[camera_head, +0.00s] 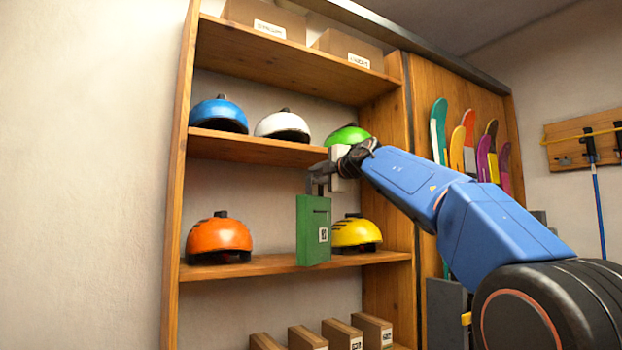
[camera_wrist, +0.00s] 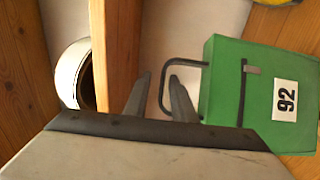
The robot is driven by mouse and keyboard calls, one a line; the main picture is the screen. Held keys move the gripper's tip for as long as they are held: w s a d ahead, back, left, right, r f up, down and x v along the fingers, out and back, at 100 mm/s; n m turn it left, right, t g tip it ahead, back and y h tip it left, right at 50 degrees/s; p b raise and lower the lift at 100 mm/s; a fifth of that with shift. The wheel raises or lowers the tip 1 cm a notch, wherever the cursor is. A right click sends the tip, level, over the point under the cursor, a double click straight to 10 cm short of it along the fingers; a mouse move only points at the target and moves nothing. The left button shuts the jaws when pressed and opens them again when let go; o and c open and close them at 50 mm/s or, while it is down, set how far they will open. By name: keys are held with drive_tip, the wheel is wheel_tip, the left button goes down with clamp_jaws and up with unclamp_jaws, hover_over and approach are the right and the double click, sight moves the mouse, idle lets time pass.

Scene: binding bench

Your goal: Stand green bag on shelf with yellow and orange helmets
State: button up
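The green bag (camera_head: 313,232), an upright box shape with a dark handle and a white label, is at the lower helmet shelf (camera_head: 262,266), between the orange helmet (camera_head: 218,238) and yellow helmet (camera_head: 355,232). It is nearer the front and overlaps the yellow helmet's left side. Its bottom lines up with the shelf's front edge; I cannot tell whether it touches. In the wrist view the bag (camera_wrist: 225,85) shows the label "92". My gripper (camera_wrist: 160,75) has its fingers apart on either side of the handle's top bar, with a gap visible. My gripper (camera_head: 322,180) is above the bag.
Blue (camera_head: 219,114), white (camera_head: 282,125) and green (camera_head: 348,135) helmets sit on the shelf above, close over my gripper. Boxes (camera_head: 345,47) stand on top, and brown binders (camera_head: 340,333) below. A wooden side panel (camera_head: 392,200) bounds the right.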

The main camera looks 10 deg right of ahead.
drive_tip(key=v, duration=0.7)
drive_tip(key=shift+s, duration=0.35)
